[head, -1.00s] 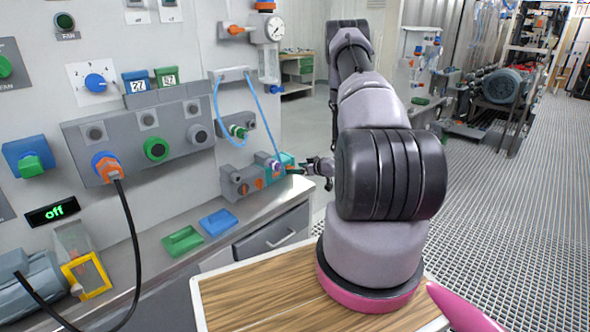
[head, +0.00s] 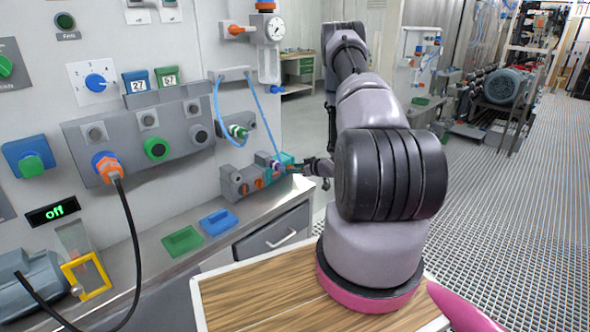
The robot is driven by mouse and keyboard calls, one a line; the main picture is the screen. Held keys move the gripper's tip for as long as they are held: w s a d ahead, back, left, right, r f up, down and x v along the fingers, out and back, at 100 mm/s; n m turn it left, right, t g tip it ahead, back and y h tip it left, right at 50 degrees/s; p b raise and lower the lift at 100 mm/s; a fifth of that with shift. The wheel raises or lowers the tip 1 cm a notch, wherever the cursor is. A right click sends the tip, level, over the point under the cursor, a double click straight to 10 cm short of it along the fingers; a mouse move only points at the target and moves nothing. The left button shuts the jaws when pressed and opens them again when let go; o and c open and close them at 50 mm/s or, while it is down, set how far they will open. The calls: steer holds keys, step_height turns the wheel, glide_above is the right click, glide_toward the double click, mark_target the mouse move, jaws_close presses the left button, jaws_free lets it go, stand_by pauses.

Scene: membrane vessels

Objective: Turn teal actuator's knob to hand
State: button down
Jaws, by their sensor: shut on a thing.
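The teal actuator (head: 288,159) stands at the right end of a row of grey blocks on the bench, against the wall panel. A small purple knob (head: 276,166) shows on its front left side. My gripper (head: 291,169) reaches in from the right and is at the actuator's front. Its jaws look shut on the knob, but the fingertips are small and the contact is hard to make out. The knob's marks are too small to read.
Grey blocks with orange parts (head: 245,184) stand left of the actuator. A blue hose (head: 262,118) hangs just above. A black cable (head: 131,230) hangs at left.

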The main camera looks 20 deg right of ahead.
steer(key=shift+s+a+f+n+t+h, duration=0.1)
steer(key=shift+a+n+t+h, duration=0.1)
steer(key=shift+n+h, duration=0.3)
steer(key=shift+s+a+n+t+h, duration=0.1)
steer(key=shift+n+t+h, duration=0.15)
steer(key=shift+n, duration=0.45)
steer(key=n, duration=0.1)
steer(key=n+t+h, duration=0.1)
steer(key=n+h, duration=0.1)
steer(key=shift+a+f, duration=0.2)
steer(key=shift+a, duration=0.05)
steer(key=n, duration=0.1)
steer(key=n+t+h, duration=0.1)
steer(key=n, duration=0.1)
steer(key=shift+s+a+f+n+t, duration=0.1)
steer(key=shift+a+f+n+t, duration=0.05)
steer(key=shift+f+n+t, duration=0.15)
steer(key=shift+f+n+t+h, duration=0.2)
steer(key=shift+n+t, duration=0.35)
steer(key=shift+n, duration=0.65)
steer(key=shift+c, duration=1.4)
jaws_free()
